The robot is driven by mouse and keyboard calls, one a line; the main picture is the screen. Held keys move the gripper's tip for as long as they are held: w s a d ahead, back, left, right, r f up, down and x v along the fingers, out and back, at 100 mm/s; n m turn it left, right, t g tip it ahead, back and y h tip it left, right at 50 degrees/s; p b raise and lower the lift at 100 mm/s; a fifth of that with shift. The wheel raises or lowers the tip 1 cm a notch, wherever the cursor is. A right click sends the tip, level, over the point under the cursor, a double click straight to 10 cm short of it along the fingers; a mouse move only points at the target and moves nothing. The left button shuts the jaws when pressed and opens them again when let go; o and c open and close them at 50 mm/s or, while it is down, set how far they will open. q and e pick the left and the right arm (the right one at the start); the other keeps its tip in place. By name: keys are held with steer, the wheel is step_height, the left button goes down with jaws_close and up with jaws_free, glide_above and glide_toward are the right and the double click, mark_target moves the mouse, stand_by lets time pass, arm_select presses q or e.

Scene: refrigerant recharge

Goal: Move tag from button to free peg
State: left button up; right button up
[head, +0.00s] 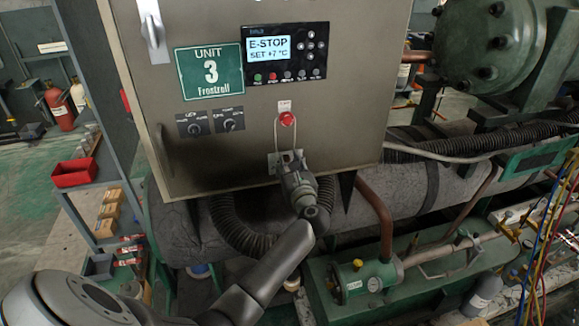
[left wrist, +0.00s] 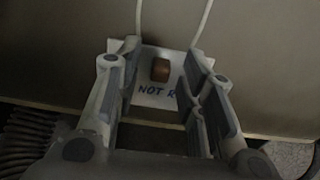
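The tag (head: 272,161) is a pale card hanging on a thin loop of cord from the red button (head: 287,118) on the cabinet front. My left gripper (head: 292,162) is in front of the tag and hides most of it in the head view. I cannot make out a peg. My right gripper is out of view.
The grey cabinet (head: 350,110) carries a display panel (head: 286,52), a green "UNIT 3" sign (head: 210,72) and two knobs. Below it are a thick pipe, a black ribbed hose (head: 240,232) and green machinery (head: 365,275). A shelf with a red bin (head: 74,173) stands left.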

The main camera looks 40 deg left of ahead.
arm_select(q)
jaws_close()
steer(key=shift+r, duration=0.1)
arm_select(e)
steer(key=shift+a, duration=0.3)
arm_select(q)
steer(key=shift+r, duration=0.1)
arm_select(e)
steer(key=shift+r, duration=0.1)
arm_select(q)
steer(key=shift+r+p, duration=1.1)
steer(key=shift+r, duration=0.35)
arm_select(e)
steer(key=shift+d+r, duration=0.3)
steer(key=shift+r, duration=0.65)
arm_select(q)
glide_toward(285, 146)
steer(key=shift+p+v, duration=0.3)
steer(key=shift+v, duration=0.95)
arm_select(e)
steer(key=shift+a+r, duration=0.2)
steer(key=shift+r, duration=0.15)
